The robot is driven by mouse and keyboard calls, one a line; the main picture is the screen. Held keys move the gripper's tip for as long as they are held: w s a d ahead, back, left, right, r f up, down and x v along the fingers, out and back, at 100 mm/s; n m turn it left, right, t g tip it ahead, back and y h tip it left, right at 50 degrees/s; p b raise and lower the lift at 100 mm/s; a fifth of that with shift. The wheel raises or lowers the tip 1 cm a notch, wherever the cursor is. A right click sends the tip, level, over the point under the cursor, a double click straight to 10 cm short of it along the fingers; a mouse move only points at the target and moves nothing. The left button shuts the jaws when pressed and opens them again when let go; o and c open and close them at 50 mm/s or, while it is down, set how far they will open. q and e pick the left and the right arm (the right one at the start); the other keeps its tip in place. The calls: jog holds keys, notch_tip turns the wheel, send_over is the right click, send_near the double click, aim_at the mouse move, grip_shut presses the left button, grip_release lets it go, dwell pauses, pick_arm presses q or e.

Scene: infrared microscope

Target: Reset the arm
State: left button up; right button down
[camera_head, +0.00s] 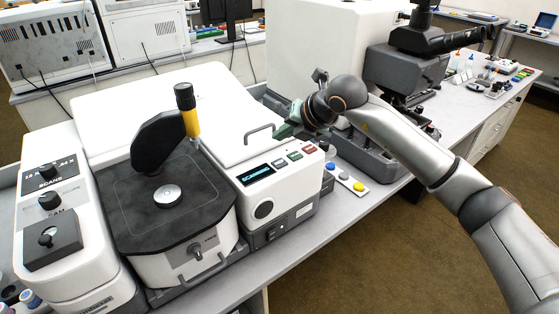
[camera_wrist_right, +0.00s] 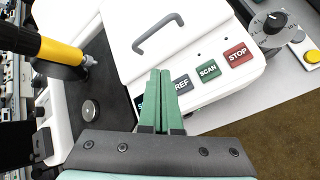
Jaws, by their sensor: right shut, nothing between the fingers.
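My right arm comes in from the right in the head view. Its gripper (camera_head: 287,128) is over the white infrared microscope unit (camera_head: 222,160), near the grey lid handle and the button panel. In the right wrist view the green fingers of the right gripper (camera_wrist_right: 165,75) are together with nothing between them. They point toward the lid handle (camera_wrist_right: 157,33) and lie beside the REF button (camera_wrist_right: 183,84). The SCAN button (camera_wrist_right: 208,70) and STOP button (camera_wrist_right: 238,54) show to their right. Whether the fingertips touch the panel I cannot tell. My left gripper is not in view.
The yellow and black press arm (camera_head: 188,112) stands over the dark stage (camera_head: 190,210) at left. A control block with a knob (camera_head: 50,240) is further left. A strip with blue and yellow buttons (camera_head: 346,177) lies right of the panel. A microscope (camera_head: 405,65) stands behind my arm.

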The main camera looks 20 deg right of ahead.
dwell(0.4)
jog(key=a+f, duration=0.1)
jog(key=s+a+f+y, duration=0.1)
jog(key=a, duration=0.1)
jog(key=s+a+f+g+y, duration=0.1)
jog(key=shift+s+a+n, duration=0.1)
jog(key=shift+a+n, duration=0.2)
jog(key=s+a+f+m+y, duration=0.3)
jog(key=s+a+m+y, duration=0.2)
jog(key=s+a+y, duration=0.6)
jog(key=s+d+f+m+t+h, duration=0.2)
jog(key=d+f+m+t+h, duration=0.25)
jog(key=f+m, duration=0.35)
jog(key=s+d+f+m+t+h, duration=0.1)
jog(key=d+f+m+t+h, duration=0.4)
jog(key=m, duration=0.5)
jog(key=s+d+f+m+g+h, duration=0.2)
jog(key=s+f+m+g, duration=0.1)
jog(key=s+f, duration=0.5)
jog(key=s+d+f+m+g+h, duration=0.2)
jog(key=s+f+m+g+h, duration=0.1)
jog(key=s+f, duration=0.6)
jog(key=shift+d+f+m+g, duration=0.2)
jog(key=shift+d+m+g, duration=0.05)
jog(key=shift+m+g, duration=0.6)
